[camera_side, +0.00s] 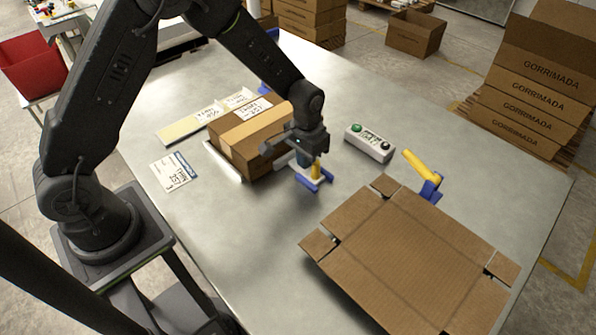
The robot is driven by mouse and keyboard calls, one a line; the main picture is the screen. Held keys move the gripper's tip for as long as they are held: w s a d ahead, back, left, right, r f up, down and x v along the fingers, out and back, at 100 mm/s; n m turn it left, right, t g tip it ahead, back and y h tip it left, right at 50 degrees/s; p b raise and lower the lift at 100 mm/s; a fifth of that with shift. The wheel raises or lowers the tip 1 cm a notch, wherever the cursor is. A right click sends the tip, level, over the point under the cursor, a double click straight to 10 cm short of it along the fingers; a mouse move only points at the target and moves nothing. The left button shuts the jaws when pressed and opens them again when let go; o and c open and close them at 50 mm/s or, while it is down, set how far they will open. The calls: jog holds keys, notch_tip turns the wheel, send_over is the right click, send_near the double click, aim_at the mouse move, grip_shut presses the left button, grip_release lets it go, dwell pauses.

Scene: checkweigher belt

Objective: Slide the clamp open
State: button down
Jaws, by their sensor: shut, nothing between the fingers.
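A second blue piece with a yellow lever (424,174) stands farther right, beside a flat cardboard blank.
The cardboard blank (405,255) covers the table's front right. A control box (370,143) with a green button and display sits behind the clamp. Labels (174,171) and a pale strip lie left of the box. The table (255,235) is bare in front of the clamp.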

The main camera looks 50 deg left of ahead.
aim_at(318, 165)
jog(key=shift+d, duration=0.15)
jog(key=shift+d, duration=1.85)
jog(key=shift+a+r, duration=0.2)
jog(key=shift+r, duration=0.8)
jog(key=shift+a+r, duration=0.25)
jog(key=shift+r, duration=0.75)
jog(key=shift+a+r, duration=0.2)
jog(key=shift+r, duration=0.8)
jog(key=shift+r, duration=0.35)
jog(key=s+a+r+t, duration=0.35)
jog(key=s+r, duration=0.65)
jog(key=r, duration=0.5)
jog(key=s+a+r+t, duration=0.1)
jog(key=s+r, duration=0.1)
jog(key=s, duration=0.4)
jog(key=s+a+r+t, duration=0.1)
jog(key=s, duration=0.5)
jog(key=shift+s+a+r, duration=0.25)
jog(key=shift+s+r, duration=0.1)
